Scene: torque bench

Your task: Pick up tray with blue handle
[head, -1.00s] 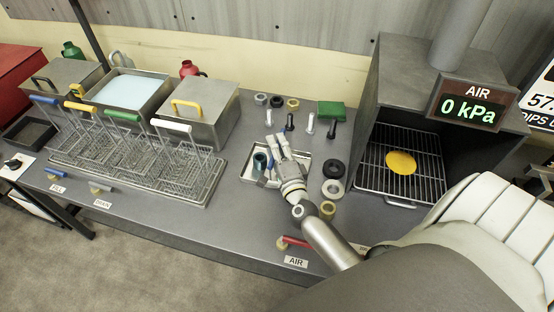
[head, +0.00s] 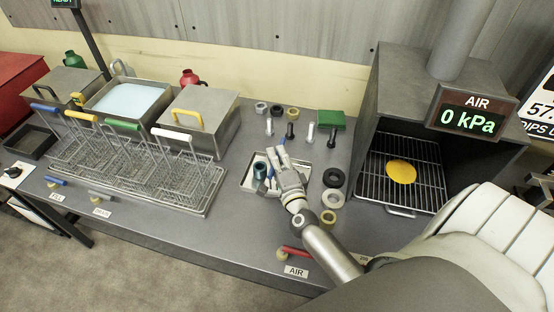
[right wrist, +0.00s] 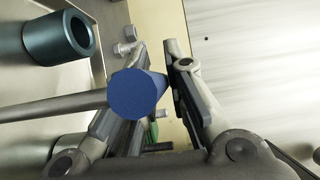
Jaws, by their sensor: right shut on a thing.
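A shallow metal tray (head: 250,184) sits on the bench, left of the oven-like chamber, with teal cylinders (head: 259,169) in it. My right gripper (head: 277,158) is over its right part. In the right wrist view the gripper (right wrist: 150,92) is shut on a round blue handle (right wrist: 137,94), with a grey rod running left from it over the tray area. A teal hollow cylinder (right wrist: 60,38) lies beside it. The handle is mostly covered by my fingers in the head view. My left gripper is not in view.
Wire baskets with blue, yellow, green and white handles (head: 172,135) stand on a mesh tray at left. Rings (head: 333,177) and bolts (head: 290,131) lie around the gripper. A grey chamber (head: 400,80) with a rack stands at right. A red-handled AIR valve (head: 295,251) is at the front edge.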

